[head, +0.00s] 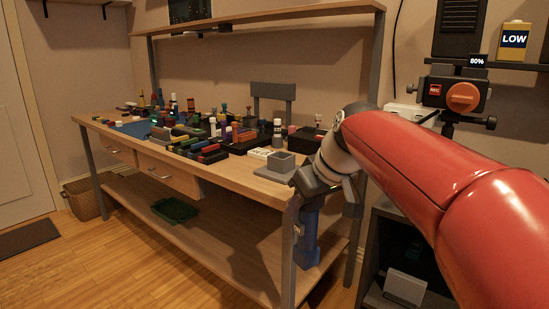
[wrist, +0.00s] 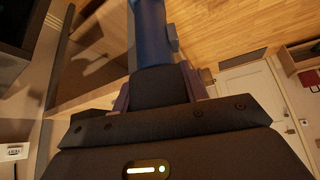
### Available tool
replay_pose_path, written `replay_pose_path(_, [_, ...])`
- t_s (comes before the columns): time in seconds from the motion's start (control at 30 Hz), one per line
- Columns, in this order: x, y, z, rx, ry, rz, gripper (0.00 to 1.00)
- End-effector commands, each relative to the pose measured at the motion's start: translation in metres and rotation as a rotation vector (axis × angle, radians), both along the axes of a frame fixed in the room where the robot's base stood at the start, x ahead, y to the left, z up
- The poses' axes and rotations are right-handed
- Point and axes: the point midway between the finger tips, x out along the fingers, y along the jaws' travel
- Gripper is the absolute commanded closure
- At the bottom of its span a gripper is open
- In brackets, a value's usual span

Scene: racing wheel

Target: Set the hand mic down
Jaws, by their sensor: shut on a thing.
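The hand mic appears as a long blue piece (head: 308,226) hanging below my gripper (head: 313,196), past the near right end of the workbench. In the wrist view, the blue mic (wrist: 151,38) runs straight out from between the fingers of my gripper (wrist: 160,88), with a small tab on its side. My gripper is shut on it and points downward. The fingers hide its gripped end. A grey square holder (head: 281,163) on a flat base stands on the workbench top near that end, close to my gripper.
The workbench (head: 225,172) is crowded with coloured blocks and bottles on its left and middle. A black box (head: 304,140) sits behind the grey holder. A green tray (head: 174,210) lies on the lower shelf. A camera-like device (head: 453,94) stands at the right.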

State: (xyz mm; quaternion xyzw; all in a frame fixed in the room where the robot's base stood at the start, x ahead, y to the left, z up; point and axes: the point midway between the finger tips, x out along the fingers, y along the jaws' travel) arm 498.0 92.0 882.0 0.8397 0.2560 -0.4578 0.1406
Motion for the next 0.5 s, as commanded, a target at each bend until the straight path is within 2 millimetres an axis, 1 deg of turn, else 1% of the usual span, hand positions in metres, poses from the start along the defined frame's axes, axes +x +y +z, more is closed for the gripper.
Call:
replay_pose_path(0.03, [0.0, -0.006, -0.027, -0.001, 0.01, -0.036, 0.99])
replay_pose_path(0.07, [0.002, -0.01, -0.044, -0.001, 0.01, -0.061, 0.99])
replay_pose_path(0.1, [0.003, -0.016, -0.066, -0.001, 0.011, -0.096, 0.99])
replay_pose_path(0.17, [0.006, -0.024, -0.102, -0.001, 0.015, -0.15, 0.99])
replay_pose_path(0.2, [0.009, -0.029, -0.125, -0.002, 0.014, -0.186, 0.99])
replay_pose_path(0.27, [0.011, -0.038, -0.161, -0.002, 0.017, -0.24, 0.99])
replay_pose_path(0.3, [0.013, -0.043, -0.185, -0.001, 0.018, -0.276, 0.99])
replay_pose_path(0.37, [0.016, -0.052, -0.22, -0.002, 0.019, -0.33, 0.99])
replay_pose_path(0.4, [0.018, -0.057, -0.244, -0.002, 0.02, -0.367, 0.99])
replay_pose_path(0.5, [0.023, -0.071, -0.297, -0.003, 0.02, -0.451, 0.99])
